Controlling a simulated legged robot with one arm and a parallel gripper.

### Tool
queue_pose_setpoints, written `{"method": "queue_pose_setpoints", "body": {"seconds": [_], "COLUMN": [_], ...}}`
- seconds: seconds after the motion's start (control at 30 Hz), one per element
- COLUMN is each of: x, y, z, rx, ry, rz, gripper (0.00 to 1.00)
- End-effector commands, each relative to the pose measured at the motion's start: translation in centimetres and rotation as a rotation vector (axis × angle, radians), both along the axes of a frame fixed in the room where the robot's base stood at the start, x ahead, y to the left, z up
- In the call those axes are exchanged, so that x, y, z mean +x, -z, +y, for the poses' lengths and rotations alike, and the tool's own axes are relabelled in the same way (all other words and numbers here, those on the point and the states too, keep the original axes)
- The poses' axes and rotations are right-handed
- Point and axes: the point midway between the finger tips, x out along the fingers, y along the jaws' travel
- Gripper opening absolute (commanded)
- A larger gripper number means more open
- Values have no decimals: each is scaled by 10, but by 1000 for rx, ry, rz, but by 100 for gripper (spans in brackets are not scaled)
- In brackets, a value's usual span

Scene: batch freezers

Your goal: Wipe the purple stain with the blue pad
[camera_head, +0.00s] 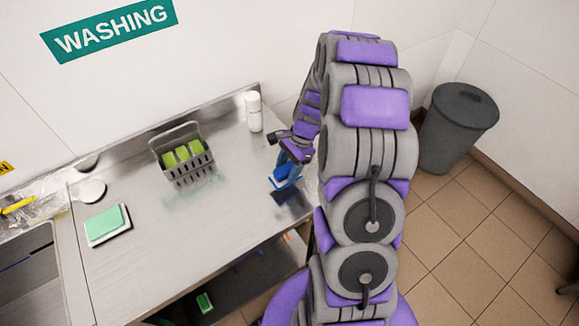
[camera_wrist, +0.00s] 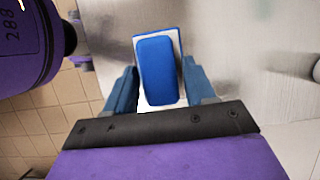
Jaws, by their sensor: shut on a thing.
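The blue pad (camera_wrist: 159,72) has a white base and sits between the two blue fingers of my gripper (camera_wrist: 160,82) in the wrist view. My gripper is shut on it. In the head view the pad (camera_head: 284,174) is at the right end of the steel counter (camera_head: 150,258), with my gripper at it. I cannot tell whether the pad touches the counter. I make out no purple stain. A faint blue-green smear (camera_head: 196,194) lies on the counter in front of the grey basket, left of the pad.
The grey basket (camera_head: 184,171) holds several green sponges. A white bottle (camera_head: 253,112) stands at the back edge. A green pad (camera_head: 105,224) and a white round item (camera_head: 92,190) lie at the left, near the sink (camera_head: 32,275). The counter's front middle is clear. A bin (camera_head: 455,128) stands right.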

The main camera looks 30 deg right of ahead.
Motion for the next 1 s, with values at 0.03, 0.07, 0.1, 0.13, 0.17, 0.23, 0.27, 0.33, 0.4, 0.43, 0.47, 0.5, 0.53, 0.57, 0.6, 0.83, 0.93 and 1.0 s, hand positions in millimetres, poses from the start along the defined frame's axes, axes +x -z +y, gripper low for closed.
{"method": "queue_pose_setpoints", "body": {"seconds": [0.03,0.07,0.1,0.13,0.17,0.23,0.27,0.33,0.4,0.43,0.47,0.5,0.53,0.57,0.6,0.83,0.93,1.0], "x": [-1,-1,-2,-2,-3,-4,-5,-6,-7,-7,-8,-8,-8,-8,-8,-8,-7,-7], "y": [-8,-10,-14,-16,-19,-25,-28,-34,-37,-38,-39,-39,-40,-39,-39,-39,-39,-39], "z": [-1,-2,-2,-3,-3,-3,-3,-3,-2,-1,-1,-1,-1,0,1,1,-1,-1], "rx": [0,1,2,3,3,4,4,5,4,4,4,4,4,4,3,2,3,3], "ry": [-1,-1,-1,-2,-3,-4,-5,-6,-7,-8,-8,-8,-9,-8,-8,-8,-8,-9], "rz": [-1,-1,-2,-1,-1,0,-1,-1,-1,0,0,0,0,0,0,0,-1,0], "gripper": [26,26,26,26,26,26,26,26,26,26,26,26,26,26,26,26,26,26]}}
